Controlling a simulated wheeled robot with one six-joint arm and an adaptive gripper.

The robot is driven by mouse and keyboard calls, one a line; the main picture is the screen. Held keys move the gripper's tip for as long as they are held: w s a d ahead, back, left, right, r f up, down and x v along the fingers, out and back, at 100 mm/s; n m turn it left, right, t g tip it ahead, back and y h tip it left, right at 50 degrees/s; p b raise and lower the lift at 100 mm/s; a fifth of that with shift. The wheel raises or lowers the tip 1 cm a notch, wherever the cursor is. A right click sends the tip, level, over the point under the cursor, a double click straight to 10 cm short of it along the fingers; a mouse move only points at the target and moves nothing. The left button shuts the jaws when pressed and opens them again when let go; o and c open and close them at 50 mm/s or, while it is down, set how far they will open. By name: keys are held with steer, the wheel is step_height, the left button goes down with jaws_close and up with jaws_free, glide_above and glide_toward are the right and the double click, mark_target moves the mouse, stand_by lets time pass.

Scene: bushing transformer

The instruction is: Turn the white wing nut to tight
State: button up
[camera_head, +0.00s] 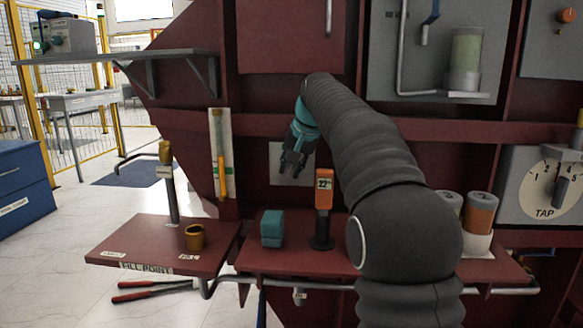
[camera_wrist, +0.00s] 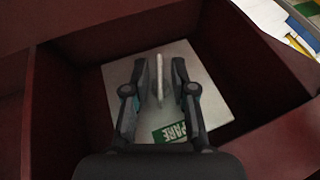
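In the wrist view a thin pale upright piece, which looks like the white wing nut seen edge-on (camera_wrist: 159,78), stands out from a light grey plate (camera_wrist: 206,92) with a green label ending in "PARE". My gripper (camera_wrist: 159,66) is open, with one finger on each side of the nut and a gap showing on both sides. In the head view my gripper (camera_head: 291,165) is in front of the same pale plate (camera_head: 305,174) on the dark red wall. The nut cannot be made out there.
Dark red walls frame the plate in a recess (camera_wrist: 70,100). A brass cup (camera_head: 194,237) stands on the left shelf. A TAP dial (camera_head: 547,187) is at right.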

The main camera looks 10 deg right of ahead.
jaws_close()
steer(key=y+b, duration=0.1)
steer(key=t+y, duration=0.1)
steer(key=shift+d+f+m+y+b, duration=0.15)
steer(key=shift+f+m+y+b, duration=0.05)
steer(key=shift+m+y+b, duration=0.15)
steer(key=shift+r+t+y+b, duration=0.1)
steer(key=shift+t+y+b, duration=0.3)
steer(key=shift+y+b, duration=0.25)
steer(key=shift+o, duration=1.7)
jaws_free()
